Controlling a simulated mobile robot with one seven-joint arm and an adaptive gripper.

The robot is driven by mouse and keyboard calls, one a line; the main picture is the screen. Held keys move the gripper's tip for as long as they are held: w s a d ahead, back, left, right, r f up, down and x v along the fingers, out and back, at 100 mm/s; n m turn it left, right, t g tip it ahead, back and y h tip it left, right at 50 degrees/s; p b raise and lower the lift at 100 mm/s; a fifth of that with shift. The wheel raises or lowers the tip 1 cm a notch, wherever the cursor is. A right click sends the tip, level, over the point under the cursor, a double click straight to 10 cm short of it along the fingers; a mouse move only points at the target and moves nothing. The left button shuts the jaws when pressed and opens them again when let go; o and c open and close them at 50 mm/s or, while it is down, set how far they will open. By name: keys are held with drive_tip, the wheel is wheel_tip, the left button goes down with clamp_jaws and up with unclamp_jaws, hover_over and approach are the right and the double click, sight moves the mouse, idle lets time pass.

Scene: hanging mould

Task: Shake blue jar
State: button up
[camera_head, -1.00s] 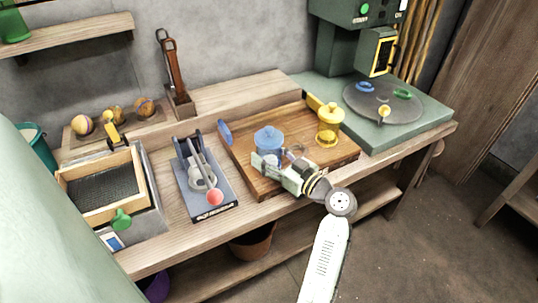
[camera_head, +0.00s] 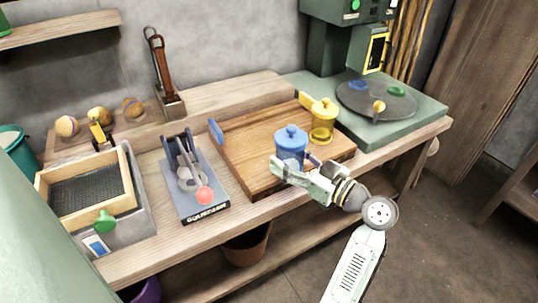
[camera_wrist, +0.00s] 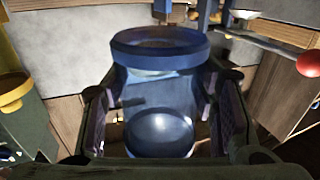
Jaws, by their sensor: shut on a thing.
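The blue jar (camera_head: 291,139), see-through with a blue lid and knob, is upright over the front right part of the wooden board (camera_head: 250,150). My gripper (camera_head: 290,168) is shut on its body from the front right. I cannot tell whether its base touches the board. In the wrist view the jar (camera_wrist: 160,90) sits between my two finger pads (camera_wrist: 158,115). A wide blue ring shows above and a dark round shape below.
A yellow jar (camera_head: 322,122) stands behind, at the board's right. A green machine with a round plate (camera_head: 375,100) is at the right. A lever tool (camera_head: 190,180) and a sieve box (camera_head: 85,190) are left. Three balls (camera_head: 98,117) sit at the back left.

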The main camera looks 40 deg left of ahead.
sight(301, 166)
drive_tip(key=d, duration=0.2)
drive_tip(key=d+b, duration=0.1)
drive_tip(key=d, duration=0.5)
drive_tip(key=shift+s+d, duration=0.1)
drive_tip(key=shift+s, duration=0.2)
drive_tip(key=s+d+r+p, duration=0.2)
drive_tip(key=d+r+p, duration=0.2)
drive_tip(key=d+r, duration=0.2)
drive_tip(key=shift+s+r+p, duration=0.2)
drive_tip(key=shift+r+p, duration=0.1)
drive_tip(key=shift+r, duration=0.75)
drive_tip(key=shift+d, duration=0.1)
wheel_tip(301, 166, up, 7)
drive_tip(key=p, duration=0.5)
wheel_tip(301, 166, down, 7)
drive_tip(key=b, duration=0.7)
